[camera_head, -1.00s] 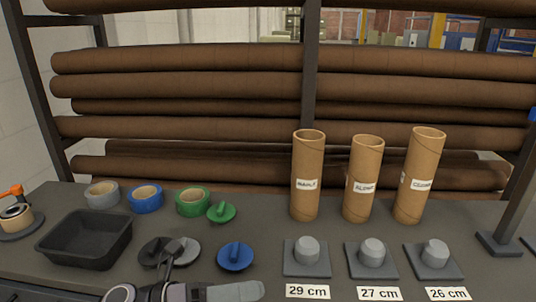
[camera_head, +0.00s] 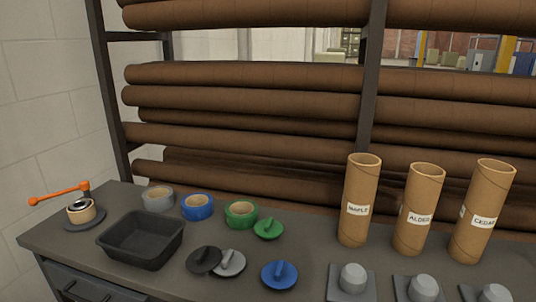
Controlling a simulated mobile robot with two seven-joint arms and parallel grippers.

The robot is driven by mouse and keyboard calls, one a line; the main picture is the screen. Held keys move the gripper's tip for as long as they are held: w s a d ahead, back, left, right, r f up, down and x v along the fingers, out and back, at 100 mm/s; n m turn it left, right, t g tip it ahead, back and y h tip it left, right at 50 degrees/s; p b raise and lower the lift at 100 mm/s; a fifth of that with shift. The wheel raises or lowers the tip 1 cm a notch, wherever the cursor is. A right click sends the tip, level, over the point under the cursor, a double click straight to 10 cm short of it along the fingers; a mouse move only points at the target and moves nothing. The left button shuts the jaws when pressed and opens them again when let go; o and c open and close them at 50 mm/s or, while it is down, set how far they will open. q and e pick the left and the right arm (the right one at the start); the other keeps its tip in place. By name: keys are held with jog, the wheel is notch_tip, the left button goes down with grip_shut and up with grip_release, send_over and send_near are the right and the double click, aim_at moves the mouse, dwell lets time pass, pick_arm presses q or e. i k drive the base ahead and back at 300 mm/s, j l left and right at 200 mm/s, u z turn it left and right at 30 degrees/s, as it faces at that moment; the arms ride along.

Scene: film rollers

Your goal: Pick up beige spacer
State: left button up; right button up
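A beige ring-shaped piece (camera_head: 81,214), which looks like the beige spacer, sits on a round dark base (camera_head: 84,224) at the left end of the bench. A dark and silvery hub shows in its middle. An orange handle (camera_head: 58,193) on a dark post stands at its back and reaches out to the left. Neither of my grippers is in view.
A black tray (camera_head: 104,239) stands right of the ring. Behind it are grey (camera_head: 147,203), blue (camera_head: 186,210) and green (camera_head: 230,219) tape rolls. Black (camera_head: 201,265), grey (camera_head: 233,266), blue (camera_head: 272,280) and green (camera_head: 262,233) knobbed discs lie nearby. Labelled cardboard tubes (camera_head: 361,225) stand at right.

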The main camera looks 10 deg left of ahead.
aim_at(85, 216)
jog(key=u, duration=1.6)
jog(key=i+j+z, duration=0.15)
jog(key=j+z, duration=0.2)
